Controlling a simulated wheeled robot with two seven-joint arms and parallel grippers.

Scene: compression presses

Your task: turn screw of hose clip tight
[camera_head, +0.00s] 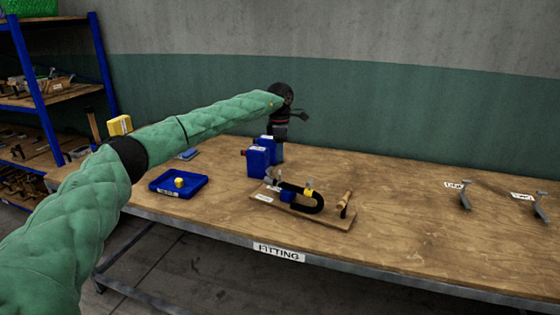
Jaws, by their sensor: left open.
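A black hose (320,205) bends in a loop on a wooden board (325,217) at the middle of the bench. A small yellow piece (308,190) and a blue block (286,196) sit on or against the hose. A small metal part (271,178) stands at the board's left end. I cannot make out which part is the clip or its screw. My left gripper (279,152) is open and points down behind the blue containers, beyond the board and apart from the hose. Its fingertips are partly hidden. My right gripper is out of view.
Two blue containers (257,162) stand behind the board. A wooden-handled tool (344,202) is at its right end. A blue tray (178,187) with a yellow piece lies left. Metal fixtures (465,195) stand far right. The bench between is clear. Shelving (40,90) is at left.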

